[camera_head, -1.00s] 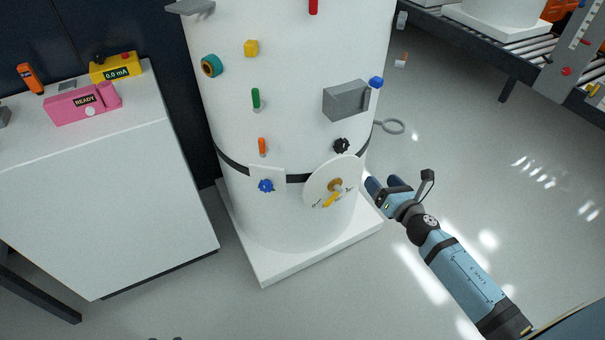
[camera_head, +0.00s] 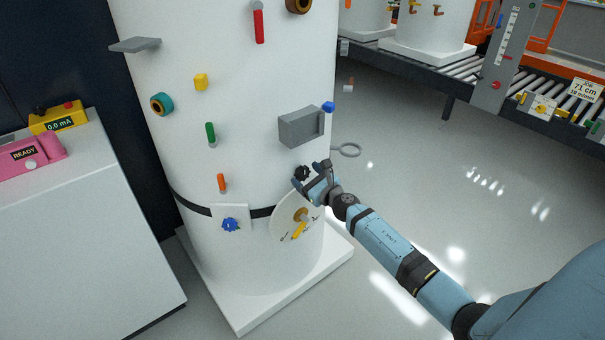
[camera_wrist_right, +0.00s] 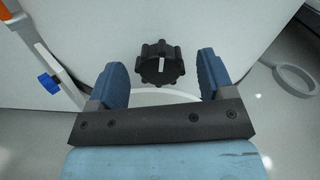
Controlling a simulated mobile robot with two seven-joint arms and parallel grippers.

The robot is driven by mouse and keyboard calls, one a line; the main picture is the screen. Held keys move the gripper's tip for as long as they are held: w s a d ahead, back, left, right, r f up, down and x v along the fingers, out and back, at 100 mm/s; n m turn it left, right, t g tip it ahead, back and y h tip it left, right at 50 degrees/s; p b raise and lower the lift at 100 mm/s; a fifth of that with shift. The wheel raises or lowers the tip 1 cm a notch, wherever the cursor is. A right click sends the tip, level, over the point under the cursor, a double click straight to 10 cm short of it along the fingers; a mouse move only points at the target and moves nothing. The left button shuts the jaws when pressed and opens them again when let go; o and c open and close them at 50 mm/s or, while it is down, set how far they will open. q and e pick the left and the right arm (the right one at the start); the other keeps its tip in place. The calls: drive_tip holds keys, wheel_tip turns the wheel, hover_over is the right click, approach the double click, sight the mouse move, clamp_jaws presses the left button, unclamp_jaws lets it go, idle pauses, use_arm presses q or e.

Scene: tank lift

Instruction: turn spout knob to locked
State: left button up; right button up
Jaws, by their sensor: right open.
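A black lobed knob (camera_head: 302,172) sits low on the right side of the white tank (camera_head: 240,110), above a round white dial plate (camera_head: 284,226). In the right wrist view the black knob (camera_wrist_right: 160,66) has a short white mark, upright in the picture. My right gripper (camera_head: 312,178) is at the knob in the head view, partly in front of it. In the wrist view my right gripper (camera_wrist_right: 161,70) is open, with one blue finger on each side of the knob and visible gaps. I cannot tell its exact depth relative to the knob. My left gripper is out of view.
The dial plate bears a brass fitting and a yellow pointer (camera_head: 299,231). A grey box (camera_head: 300,127) juts out above the knob. A blue knob (camera_head: 230,224) is to the left. A grey ring (camera_head: 346,150) sticks out right. Open floor lies right of the tank.

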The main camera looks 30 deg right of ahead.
drive_tip(key=shift+w+a, duration=0.15)
drive_tip(key=shift+w, duration=0.95)
drive_tip(key=c, duration=0.9)
